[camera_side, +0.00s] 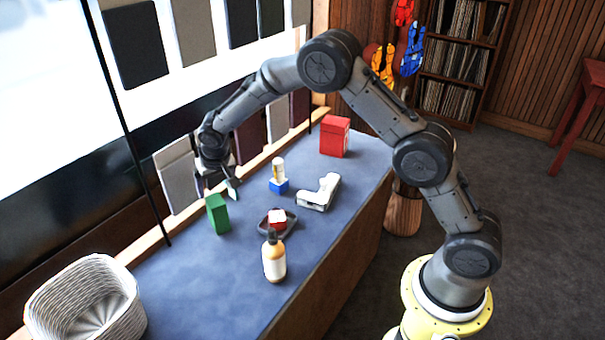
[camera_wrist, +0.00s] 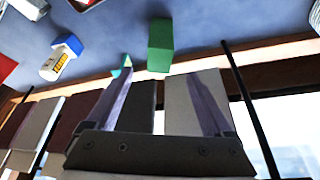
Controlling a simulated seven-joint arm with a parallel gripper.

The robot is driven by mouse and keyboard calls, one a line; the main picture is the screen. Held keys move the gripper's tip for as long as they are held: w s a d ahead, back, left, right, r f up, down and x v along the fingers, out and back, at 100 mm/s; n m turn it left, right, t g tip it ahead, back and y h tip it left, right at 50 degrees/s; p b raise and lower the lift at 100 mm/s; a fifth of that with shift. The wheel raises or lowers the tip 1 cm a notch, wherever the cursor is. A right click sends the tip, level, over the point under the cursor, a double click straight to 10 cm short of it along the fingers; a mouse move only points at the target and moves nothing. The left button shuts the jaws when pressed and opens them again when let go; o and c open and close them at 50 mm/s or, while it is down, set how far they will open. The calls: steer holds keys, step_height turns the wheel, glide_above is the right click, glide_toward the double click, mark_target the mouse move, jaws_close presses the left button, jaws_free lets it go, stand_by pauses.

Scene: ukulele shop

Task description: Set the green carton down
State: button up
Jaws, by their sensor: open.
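The green carton (camera_side: 217,214) stands upright on the blue table top (camera_side: 190,285), near the window-side edge. My gripper (camera_side: 217,193) is open, above and just behind the carton in the side view. In the wrist view the carton (camera_wrist: 160,44) shows beyond the open fingers (camera_wrist: 158,74), and the fingers are not closed on it. A small teal patch (camera_wrist: 122,68) shows at the left fingertip; I cannot tell what it is.
A yellow-and-white bottle on a blue block (camera_side: 279,185), a white angled piece (camera_side: 319,192), a dark tray (camera_side: 291,227) with a red-and-white block, an amber bottle (camera_side: 273,258) and a red box (camera_side: 335,137) stand nearby. A white basket (camera_side: 85,300) sits front left. Table between basket and carton is clear.

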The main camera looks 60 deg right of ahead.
steer(key=s+d+r+n, duration=0.1)
steer(key=s+d+r, duration=0.1)
steer(key=s+r, duration=0.8)
steer(key=s+d+r+n, duration=0.1)
steer(key=s+d+r, duration=0.1)
steer(key=s+r, duration=0.7)
steer(key=s+n+t+y, duration=0.1)
steer(key=s+n, duration=0.1)
steer(key=s, duration=2)
steer(key=shift+s+r+y, duration=0.2)
steer(key=shift+y, duration=0.2)
steer(key=shift+a, duration=0.1)
